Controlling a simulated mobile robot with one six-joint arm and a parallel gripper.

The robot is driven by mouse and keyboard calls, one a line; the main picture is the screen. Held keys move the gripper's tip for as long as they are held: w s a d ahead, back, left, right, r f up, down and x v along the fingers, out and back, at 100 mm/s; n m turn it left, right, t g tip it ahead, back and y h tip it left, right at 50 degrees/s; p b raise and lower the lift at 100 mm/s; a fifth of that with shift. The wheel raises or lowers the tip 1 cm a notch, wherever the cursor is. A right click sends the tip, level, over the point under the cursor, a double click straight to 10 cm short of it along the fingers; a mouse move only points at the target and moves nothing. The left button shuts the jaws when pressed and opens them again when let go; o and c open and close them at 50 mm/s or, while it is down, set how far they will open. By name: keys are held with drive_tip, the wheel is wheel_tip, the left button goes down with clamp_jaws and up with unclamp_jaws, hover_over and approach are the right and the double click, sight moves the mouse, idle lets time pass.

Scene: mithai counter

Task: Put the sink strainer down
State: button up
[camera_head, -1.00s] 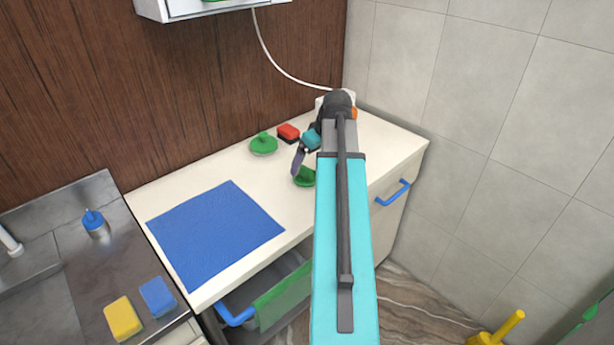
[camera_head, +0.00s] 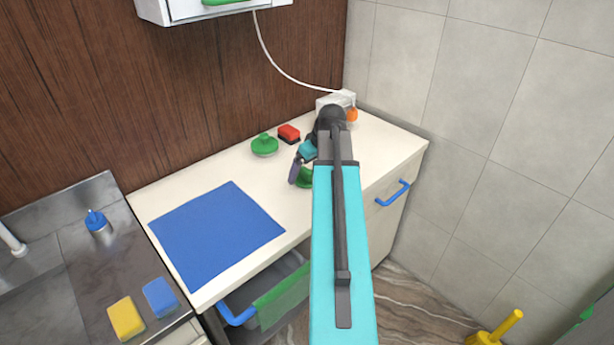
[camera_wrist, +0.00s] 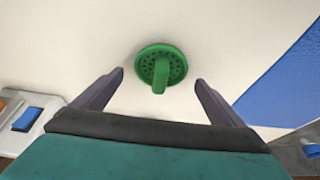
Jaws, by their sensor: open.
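The sink strainer is a green round disc with holes and an upright grip. In the wrist view the sink strainer (camera_wrist: 174,64) lies on the pale counter. In the head view the green strainer (camera_head: 303,181) is partly hidden behind my gripper and arm. In the wrist view my gripper (camera_wrist: 159,77) is open, with one dark finger on each side of the strainer's grip and a clear gap to both. In the head view only part of my gripper (camera_head: 295,172) shows, just above the strainer.
A green knobbed item (camera_head: 264,146) and a red brush (camera_head: 289,133) stand behind on the counter. A blue mat (camera_head: 217,235) lies to the left. A white box (camera_head: 334,102) and an orange item (camera_head: 351,115) are at the back right. An open drawer with a green cloth (camera_head: 282,296) is below.

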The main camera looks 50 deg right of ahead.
drive_tip(key=shift+w+f, duration=0.3)
drive_tip(key=shift+f, duration=0.35)
drive_tip(key=c, duration=1.2)
drive_tip(key=shift+c, duration=0.2)
drive_tip(key=shift+r, duration=0.15)
drive_tip(key=shift+r+b, duration=0.6)
drive_tip(key=shift+r, duration=1)
drive_tip(key=s+a, duration=0.2)
drive_tip(key=s+a+b, duration=0.1)
drive_tip(key=s+a, duration=0.1)
drive_tip(key=s, duration=0.1)
drive_tip(key=s+a+b, duration=0.1)
drive_tip(key=s+a, duration=0.2)
drive_tip(key=shift+r, duration=0.4)
drive_tip(key=shift+s+a, duration=0.1)
drive_tip(key=shift+b, duration=0.95)
